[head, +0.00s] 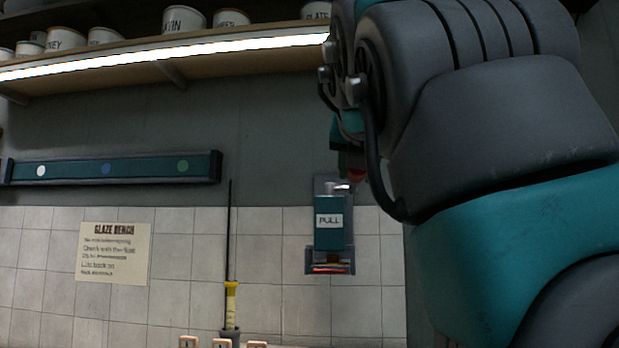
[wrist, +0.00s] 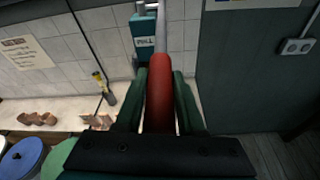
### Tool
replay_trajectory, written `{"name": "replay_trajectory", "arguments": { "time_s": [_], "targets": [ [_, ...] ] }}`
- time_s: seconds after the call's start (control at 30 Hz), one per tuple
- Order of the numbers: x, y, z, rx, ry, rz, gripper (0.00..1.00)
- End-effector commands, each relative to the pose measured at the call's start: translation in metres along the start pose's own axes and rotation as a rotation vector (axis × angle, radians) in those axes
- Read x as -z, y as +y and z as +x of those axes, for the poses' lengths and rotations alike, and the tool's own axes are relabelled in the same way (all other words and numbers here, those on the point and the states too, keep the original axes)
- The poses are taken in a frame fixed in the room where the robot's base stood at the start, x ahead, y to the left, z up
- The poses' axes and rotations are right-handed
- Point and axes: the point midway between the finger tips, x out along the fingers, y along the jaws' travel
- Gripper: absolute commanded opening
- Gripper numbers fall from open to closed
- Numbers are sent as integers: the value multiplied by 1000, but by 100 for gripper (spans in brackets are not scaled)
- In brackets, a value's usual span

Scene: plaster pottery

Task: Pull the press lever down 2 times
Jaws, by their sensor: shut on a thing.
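The press is a teal wall-mounted box (head: 330,236) with a white PULL label, fixed on the tiled wall in the head view. It also shows at the top of the wrist view (wrist: 143,36). The lever has a grey metal rod and a red grip (wrist: 160,88), which points toward the wrist camera. My gripper (wrist: 159,95) is shut on the red grip, with one dark green finger on each side. In the head view my arm covers most of the lever, and only a small red part (head: 355,177) shows beside it.
A shelf (head: 130,58) with labelled pots and a light strip runs above. A dark rail (head: 112,168) and a paper notice (head: 113,253) are on the wall at left. A thin rod with a yellow part (head: 231,303) stands below. Lidded buckets (wrist: 22,158) stand at lower left.

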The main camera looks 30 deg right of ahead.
Motion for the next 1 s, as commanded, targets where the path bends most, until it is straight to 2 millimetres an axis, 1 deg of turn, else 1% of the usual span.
{"name": "replay_trajectory", "arguments": {
  "time_s": [0.03,0.23,0.63,0.67,0.9,1.0],
  "targets": [
    [-1,-6,-2,7,4,9,0],
    [0,-5,-6,2,14,5,0],
    [0,-4,-8,-2,12,3,0],
    [0,-4,-8,-2,12,3,41],
    [0,-2,-8,-5,13,0,67],
    [1,-1,-7,-5,13,0,67]
  ]
}}
